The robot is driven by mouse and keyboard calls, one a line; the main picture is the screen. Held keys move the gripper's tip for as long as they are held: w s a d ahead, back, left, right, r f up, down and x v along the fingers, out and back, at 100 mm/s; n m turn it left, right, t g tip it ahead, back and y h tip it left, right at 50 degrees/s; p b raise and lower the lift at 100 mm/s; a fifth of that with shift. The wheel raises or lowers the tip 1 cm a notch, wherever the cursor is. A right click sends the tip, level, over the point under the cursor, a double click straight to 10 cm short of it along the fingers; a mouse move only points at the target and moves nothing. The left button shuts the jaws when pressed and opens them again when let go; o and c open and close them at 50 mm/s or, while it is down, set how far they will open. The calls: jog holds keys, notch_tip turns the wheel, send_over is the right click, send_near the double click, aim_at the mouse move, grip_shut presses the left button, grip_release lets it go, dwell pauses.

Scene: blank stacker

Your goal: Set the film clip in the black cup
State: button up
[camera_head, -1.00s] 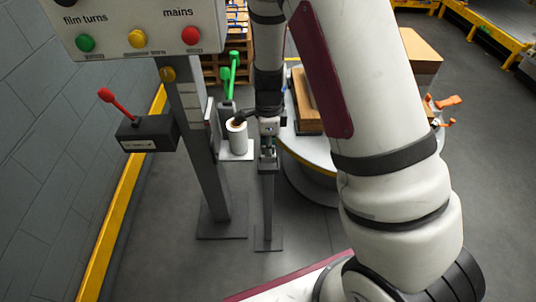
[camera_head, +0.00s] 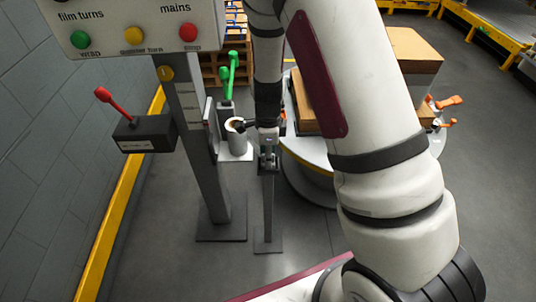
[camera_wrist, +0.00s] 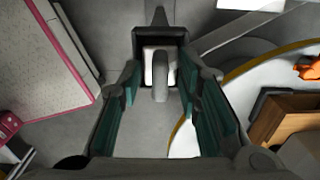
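The black cup (camera_wrist: 141,44) shows in the wrist view as a dark squared rim around a pale inside. A grey, rounded, bar-like piece, which looks like the film clip (camera_wrist: 160,80), stands up from it between my fingers. My gripper (camera_wrist: 160,100) is open, with teal pads either side of the clip and visible gaps. In the head view my gripper (camera_head: 268,132) is over the top of a slim grey post (camera_head: 268,205). The cup and clip are too small there to tell apart, and how deep the clip sits is unclear.
A white film roll (camera_head: 237,139) stands just left of my gripper, beside the grey mast (camera_head: 205,150). A round turntable (camera_head: 310,152) with brown boxes (camera_head: 302,103) is close on the right. A red-handled lever box (camera_head: 145,134) is at left. Open floor lies in front.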

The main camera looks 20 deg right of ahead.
jog(key=shift+r, duration=0.1)
notch_tip(320, 180, up, 12)
jog(key=p, duration=0.3)
jog(key=shift+r, duration=0.15)
jog(key=s+a+r+n+y, duration=0.2)
jog(key=s+r+n, duration=0.8)
jog(key=s+r, duration=0.45)
jog(key=s+d+r+n+h, duration=0.1)
jog(key=s+r+n, duration=0.2)
jog(key=s, duration=0.6)
jog(key=s+d+r+n+t+h, duration=0.1)
jog(key=s+r+n, duration=0.2)
jog(key=s+n, duration=0.5)
jog(key=shift+s+r+n, duration=0.2)
jog(key=shift+s+n, duration=0.1)
jog(key=shift+s, duration=0.05)
jog(key=shift+p, duration=0.3)
notch_tip(320, 180, up, 16)
jog(key=t+p, duration=0.3)
jog(key=p, duration=1.1)
jog(key=shift+d+f, duration=0.15)
